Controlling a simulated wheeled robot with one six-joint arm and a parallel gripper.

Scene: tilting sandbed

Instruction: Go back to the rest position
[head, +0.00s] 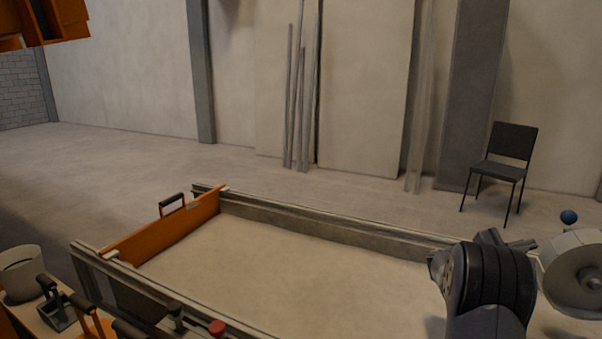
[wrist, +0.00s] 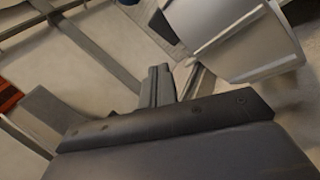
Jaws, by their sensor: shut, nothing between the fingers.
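My gripper (wrist: 160,84) shows in the wrist view, with its dark fingers together and nothing between them. In the head view my arm stands at the lower right, over the right part of the sandbed, and the gripper itself is out of that view. The sandbed (head: 172,231) is a long box with an orange end panel, grey rails and a pale, nearly flat floor of sand. Its right end is hidden behind my arm.
A black chair (head: 506,160) stands by the back wall, and several poles (head: 302,100) lean there. The floor behind the sandbed is clear.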

